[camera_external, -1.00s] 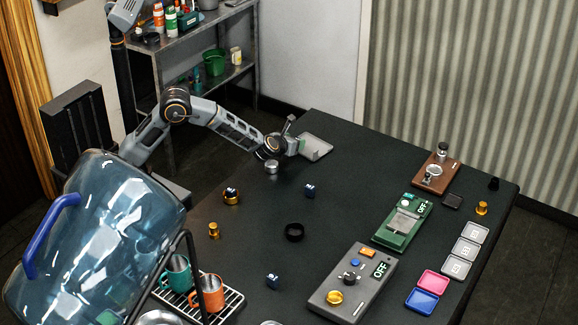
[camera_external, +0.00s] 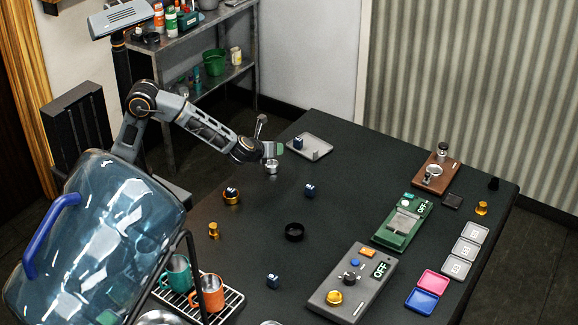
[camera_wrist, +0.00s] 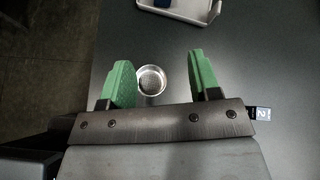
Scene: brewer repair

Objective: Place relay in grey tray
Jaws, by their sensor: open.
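A small dark-blue block with a light top, which looks like the relay (camera_external: 298,143), sits inside the grey tray (camera_external: 318,153) near its left side. In the wrist view its blue edge (camera_wrist: 162,3) shows at the top, inside the tray (camera_wrist: 205,15). My gripper (camera_external: 279,149) is to the left of the tray, apart from it. Its green fingers (camera_wrist: 160,64) are spread with nothing held between them. Similar blue blocks stand on the table at the middle (camera_external: 310,191) and the front (camera_external: 272,281).
A small metal basket (camera_external: 271,167) is below my gripper and shows between the fingers in the wrist view (camera_wrist: 152,80). A black ring (camera_external: 294,231), gold parts (camera_external: 214,230) and a grey control panel (camera_external: 352,287) are on the table. The table between the tray and green scale (camera_external: 402,222) is clear.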

